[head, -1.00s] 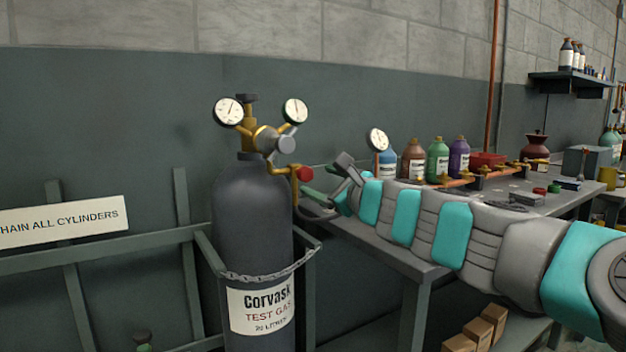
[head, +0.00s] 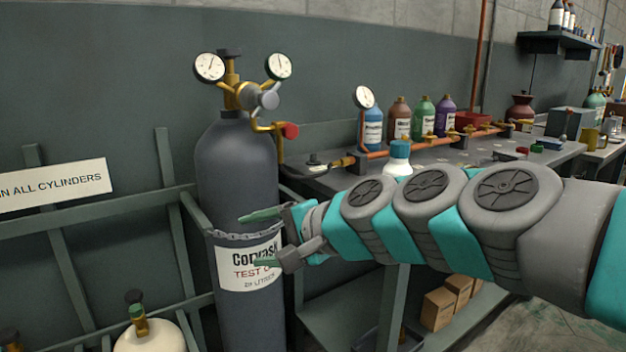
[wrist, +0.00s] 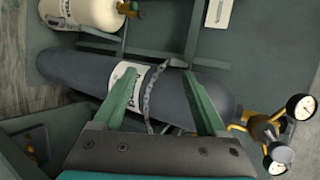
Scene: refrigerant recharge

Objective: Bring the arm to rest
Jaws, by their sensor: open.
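My gripper (head: 262,238) is open and empty in the head view, in front of the dark grey gas cylinder (head: 235,165). Its green fingers overlap the cylinder's label (head: 250,268) in the picture; whether they touch it I cannot tell. In the wrist view my gripper (wrist: 160,92) has its two green fingers spread wide, with the cylinder (wrist: 80,72) and its chain (wrist: 152,95) beyond and between them. My arm reaches in from the right in the head view.
A regulator with two gauges (head: 245,85) and a red knob tops the cylinder. A workbench (head: 310,182) at right holds bottles and a copper pipe manifold (head: 430,143). A rack rail (head: 90,214) runs left. A cream cylinder (head: 150,335) stands at lower left.

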